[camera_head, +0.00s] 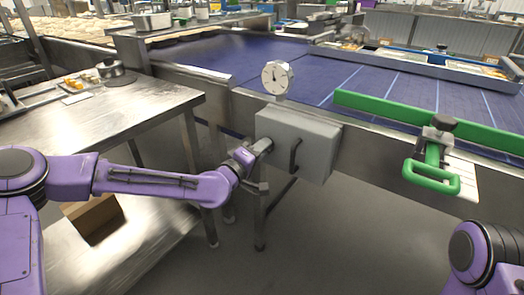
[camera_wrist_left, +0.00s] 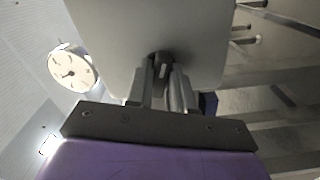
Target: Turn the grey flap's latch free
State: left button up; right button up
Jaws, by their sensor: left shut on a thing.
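The grey flap (camera_head: 300,130) is the front of a grey box at the edge of the blue belt, and it looks closed. A dark curved handle (camera_head: 294,155) stands on its front. My left gripper (camera_head: 264,147) is at the left part of the flap. In the left wrist view the flap (camera_wrist_left: 115,35) fills the top. There my left gripper (camera_wrist_left: 162,78) is shut on the small dark latch (camera_wrist_left: 161,59) near the flap's edge. The fingers hide part of the latch, and its exact turn is hard to tell.
A round dial (camera_head: 277,77) stands above the box; it also shows in the left wrist view (camera_wrist_left: 73,70). A steel table (camera_head: 120,120) is at left. A green-handled clamp (camera_head: 432,175) sits on the rail at right. The floor before the box is clear.

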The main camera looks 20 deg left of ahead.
pick_arm(q)
jog(key=shift+n, duration=0.9)
jog(key=shift+n+b, duration=0.65)
jog(key=shift+n, duration=0.35)
jog(key=o, duration=1.8)
